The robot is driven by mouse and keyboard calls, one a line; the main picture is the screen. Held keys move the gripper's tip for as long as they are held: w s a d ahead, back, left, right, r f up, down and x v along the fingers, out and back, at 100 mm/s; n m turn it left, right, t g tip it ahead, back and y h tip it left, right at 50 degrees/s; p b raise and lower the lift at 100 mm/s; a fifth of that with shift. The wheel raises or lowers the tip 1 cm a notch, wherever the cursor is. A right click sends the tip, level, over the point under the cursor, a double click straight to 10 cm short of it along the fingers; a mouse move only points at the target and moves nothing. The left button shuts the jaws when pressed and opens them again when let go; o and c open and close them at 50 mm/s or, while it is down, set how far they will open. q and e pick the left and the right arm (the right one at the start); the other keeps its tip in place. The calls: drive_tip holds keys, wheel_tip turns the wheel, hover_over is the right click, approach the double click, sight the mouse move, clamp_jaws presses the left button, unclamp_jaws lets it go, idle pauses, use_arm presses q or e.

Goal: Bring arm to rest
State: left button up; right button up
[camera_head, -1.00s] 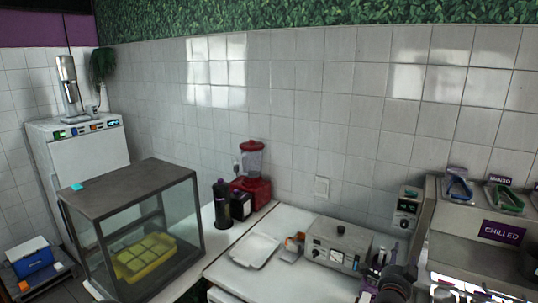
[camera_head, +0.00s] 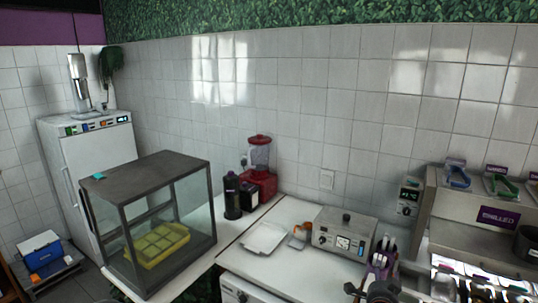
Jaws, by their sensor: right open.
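My right gripper (camera_head: 370,290), dark, shows at the bottom edge of the head view, right of the middle. It is over the front of the counter, below a purple holder with white-topped tools (camera_head: 382,262) in the picture. Only a small part of it shows, and I see nothing held in it. The jaws are open. Most of my right arm is out of the frame. My left gripper and left arm are not in view.
A white counter (camera_head: 232,262) carries a white tray (camera_head: 264,237), a grey appliance (camera_head: 343,236) and a red blender (camera_head: 259,172). A glass case (camera_head: 150,165) holds a yellow tray (camera_head: 158,246). A chilled topping station (camera_head: 440,222) stands at right.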

drive_tip(key=s+a+f+n+g+y+b, duration=0.1)
drive_tip(key=s+a+f+n+g+y, duration=0.2)
drive_tip(key=f, duration=0.6)
drive_tip(key=s+a+f+n+g+y+b, duration=0.1)
drive_tip(key=s+a+f+n+b, duration=0.15)
drive_tip(key=a+f, duration=0.55)
drive_tip(key=s+a+f+n+g+y+b, duration=0.1)
drive_tip(key=s+a+f+n+y, duration=0.15)
drive_tip(key=f, duration=0.85)
drive_tip(key=s+a+f+n+g+y+b, duration=0.2)
drive_tip(key=s+a+f+g, duration=0.2)
drive_tip(key=s+f, duration=0.5)
drive_tip(key=s+a+f+n+g+y+b, duration=0.2)
drive_tip(key=s+a+f+g, duration=0.3)
drive_tip(key=s, duration=1.2)
wheel_tip(320, 180, down, 4)
drive_tip(key=a+n, duration=0.1)
drive_tip(key=a, duration=0.1)
drive_tip(key=shift+a+f, duration=0.2)
drive_tip(key=shift+a, duration=0.1)
